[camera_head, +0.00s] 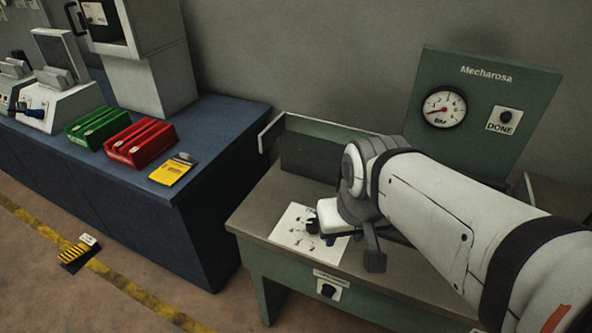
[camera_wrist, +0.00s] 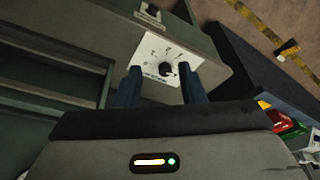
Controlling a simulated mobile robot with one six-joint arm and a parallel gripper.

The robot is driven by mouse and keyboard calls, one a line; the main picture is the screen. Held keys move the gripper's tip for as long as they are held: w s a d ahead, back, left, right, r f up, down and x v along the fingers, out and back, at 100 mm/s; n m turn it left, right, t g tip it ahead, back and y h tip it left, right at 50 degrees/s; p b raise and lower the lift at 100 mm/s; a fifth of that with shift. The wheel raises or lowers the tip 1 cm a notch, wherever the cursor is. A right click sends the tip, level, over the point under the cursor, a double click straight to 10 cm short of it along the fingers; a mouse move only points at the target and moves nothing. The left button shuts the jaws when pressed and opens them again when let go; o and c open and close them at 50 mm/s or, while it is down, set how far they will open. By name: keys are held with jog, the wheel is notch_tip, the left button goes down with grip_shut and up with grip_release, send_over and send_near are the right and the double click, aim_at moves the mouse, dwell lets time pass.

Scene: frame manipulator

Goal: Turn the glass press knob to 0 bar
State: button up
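The knob (camera_wrist: 166,69) is small, dark and round, on a white dial plate (camera_wrist: 150,50) with printed marks. The plate (camera_head: 291,224) also shows in the head view, lying on the green press table, partly covered by my gripper. My gripper (camera_wrist: 160,85) is open, with its two dark fingers apart on either side of the knob in the wrist view; contact cannot be told. A round gauge (camera_head: 444,107) sits on the green Mecharosa panel (camera_head: 480,85); its red needle lies toward the lower left, and its figures are too small to read surely.
A DONE button (camera_head: 505,117) is right of the gauge. Another dark control (camera_head: 328,290) is on the table's front. A blue bench (camera_head: 225,125) stands left, with green (camera_head: 90,127) and red (camera_head: 140,146) boxes and a yellow item (camera_head: 172,170).

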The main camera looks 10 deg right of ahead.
jog(key=shift+o, duration=0.6)
jog(key=shift+a, duration=0.2)
jog(key=shift+o, duration=0.8)
jog(key=shift+w, duration=0.2)
jog(key=shift+o, duration=1.1)
jog(key=w+m, duration=0.2)
jog(key=w+m+g, duration=0.1)
jog(key=w+m, duration=0.1)
jog(key=w, duration=0.1)
jog(key=shift+d+f+m+h, duration=0.1)
jog(key=shift+f+m+h, duration=0.05)
jog(key=shift+m+h, duration=0.2)
jog(key=m+g+h+p, duration=0.1)
jog(key=m+g+h, duration=0.25)
jog(key=m, duration=1.55)
send_near(313, 222)
jog(key=f, duration=0.1)
jog(key=shift+g, duration=0.35)
jog(key=p+x, duration=0.2)
jog(key=x, duration=0.6)
jog(key=shift+w+d+r, duration=0.1)
jog(key=shift+w+d, duration=0.05)
jog(key=shift+w, duration=0.05)
jog(key=shift+c, duration=0.6)
